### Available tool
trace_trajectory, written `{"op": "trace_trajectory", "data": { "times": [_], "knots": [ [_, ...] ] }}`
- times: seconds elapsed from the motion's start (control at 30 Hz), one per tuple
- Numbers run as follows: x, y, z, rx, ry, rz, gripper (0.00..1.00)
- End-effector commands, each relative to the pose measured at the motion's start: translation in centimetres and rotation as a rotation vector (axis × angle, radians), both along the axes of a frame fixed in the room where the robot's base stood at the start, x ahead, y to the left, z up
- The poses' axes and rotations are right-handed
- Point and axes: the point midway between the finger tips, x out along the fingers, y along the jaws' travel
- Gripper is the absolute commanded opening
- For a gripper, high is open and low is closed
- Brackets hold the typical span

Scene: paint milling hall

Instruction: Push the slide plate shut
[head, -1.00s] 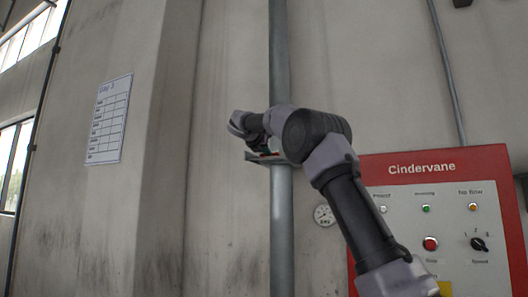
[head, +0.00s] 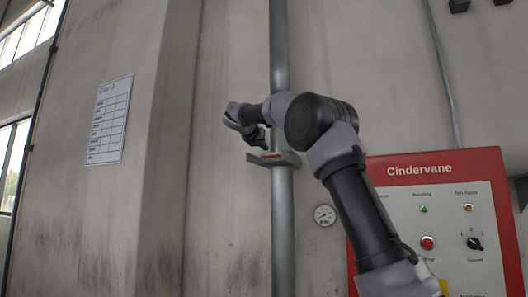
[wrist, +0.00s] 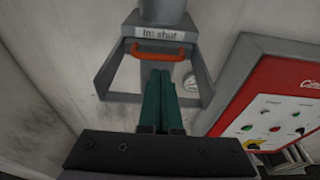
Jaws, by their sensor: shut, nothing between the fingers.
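The slide gate sits on a grey vertical pipe (head: 282,220). Its grey ledge (head: 290,159) with a red-orange handle (head: 271,155) juts out. In the wrist view an orange handle (wrist: 158,50) lies across the pipe, below a label (wrist: 160,34) that seems to read "Int. shut". Grey side rails (wrist: 109,72) flank it. I cannot tell how far the plate is out. My gripper (head: 262,145) is just above the ledge in the head view. Its teal fingers (wrist: 161,85) are shut and empty, tips close in front of the handle; contact cannot be told.
A red-framed control panel (head: 430,168) marked Cindervane stands to the right. A round gauge (head: 324,215) is beside the pipe. A paper chart (head: 109,120) hangs on the left wall. Open space lies left of the pipe.

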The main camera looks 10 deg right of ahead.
Motion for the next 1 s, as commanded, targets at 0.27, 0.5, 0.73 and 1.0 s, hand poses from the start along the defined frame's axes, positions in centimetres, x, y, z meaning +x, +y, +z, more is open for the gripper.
{"op": "trace_trajectory", "data": {
  "times": [0.27,0.5,0.73,1.0],
  "knots": [
    [-3.9,3.1,1.0,0.002,0.0,0.007,0.0],
    [-5.6,4.3,1.4,0.002,0.001,0.006,0.0],
    [-5.8,4.4,1.5,0.002,0.001,0.004,0.0],
    [-5.7,4.4,1.5,0.002,0.001,0.004,0.0]
  ]
}}
